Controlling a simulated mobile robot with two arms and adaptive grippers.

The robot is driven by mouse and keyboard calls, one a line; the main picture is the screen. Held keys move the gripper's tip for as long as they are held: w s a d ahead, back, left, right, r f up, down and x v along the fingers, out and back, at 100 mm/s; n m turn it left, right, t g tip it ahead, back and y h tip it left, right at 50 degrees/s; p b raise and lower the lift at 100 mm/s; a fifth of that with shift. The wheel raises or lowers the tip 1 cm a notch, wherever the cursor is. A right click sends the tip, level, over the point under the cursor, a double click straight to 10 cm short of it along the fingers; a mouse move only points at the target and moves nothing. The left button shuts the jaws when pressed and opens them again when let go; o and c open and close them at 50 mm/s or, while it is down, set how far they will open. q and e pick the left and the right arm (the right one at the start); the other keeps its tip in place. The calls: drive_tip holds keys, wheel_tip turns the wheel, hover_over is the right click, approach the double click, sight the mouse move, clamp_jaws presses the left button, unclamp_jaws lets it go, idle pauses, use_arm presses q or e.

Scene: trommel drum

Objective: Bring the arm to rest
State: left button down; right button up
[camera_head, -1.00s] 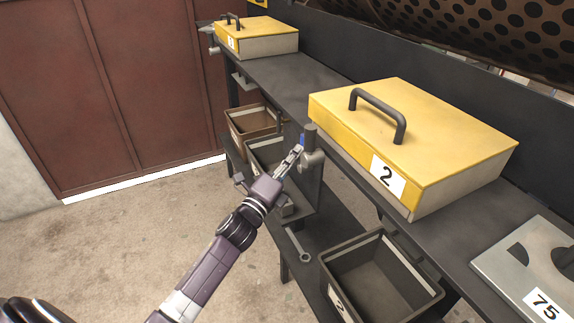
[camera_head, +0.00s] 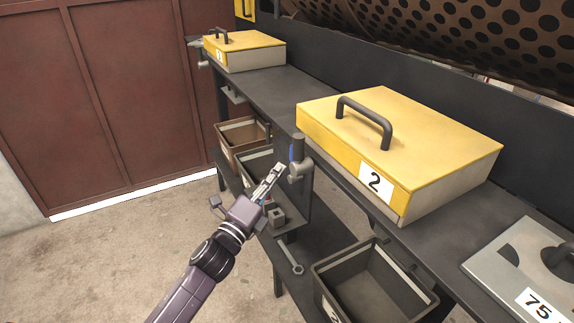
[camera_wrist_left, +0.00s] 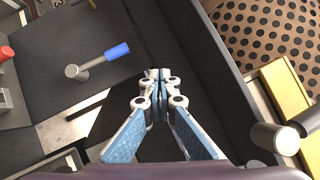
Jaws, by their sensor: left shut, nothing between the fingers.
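My left arm reaches in from the lower left of the head view. Its gripper (camera_head: 273,175) is shut and empty, just left of a grey valve-like fitting (camera_head: 298,165) with a blue part on the bench's front edge. In the left wrist view the two fingers (camera_wrist_left: 158,78) meet at their tips with nothing between them. That view also shows a grey hammer-shaped piece with a blue end (camera_wrist_left: 100,60) at the upper left. My right gripper is not in view.
A yellow-lidded box marked 2 (camera_head: 440,165) stands on the dark bench, with another yellow-lidded box (camera_head: 250,58) farther back. Open bins (camera_head: 340,268) sit on the lower shelf, near a wrench (camera_head: 290,258). A metal plate marked 75 (camera_head: 500,265) lies at the right. Bare floor is at left.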

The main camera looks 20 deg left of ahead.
use_arm(q)
wheel_tip(320, 180, down, 22)
drive_tip(key=s+a+f+n+g+y, duration=0.1)
drive_tip(key=s+a+n+g+y, duration=0.1)
drive_tip(key=n+g, duration=0.35)
drive_tip(key=s+f+n+g, duration=0.1)
drive_tip(key=s+f+n, duration=0.1)
drive_tip(key=s+f, duration=0.35)
drive_tip(key=s+d+f+n+g, duration=0.1)
drive_tip(key=s+f+n+g, duration=0.1)
drive_tip(key=f, duration=0.7)
drive_tip(key=s+f+n+g, duration=0.1)
drive_tip(key=s+f+n, duration=0.25)
drive_tip(key=f, duration=0.35)
drive_tip(key=s+d+f+n+g, duration=0.2)
drive_tip(key=s+f+g, duration=0.1)
drive_tip(key=s+f, duration=0.65)
drive_tip(key=s+d+f+n+g, duration=0.1)
drive_tip(key=s+f+n+g, duration=0.15)
drive_tip(key=s+f, duration=0.7)
drive_tip(key=s+d+f+n+g, duration=0.1)
drive_tip(key=s+g, duration=0.1)
drive_tip(key=s, duration=0.9)
drive_tip(key=s+d+f+n+g, duration=0.2)
drive_tip(key=s, duration=0.9)
drive_tip(key=shift+f, duration=0.3)
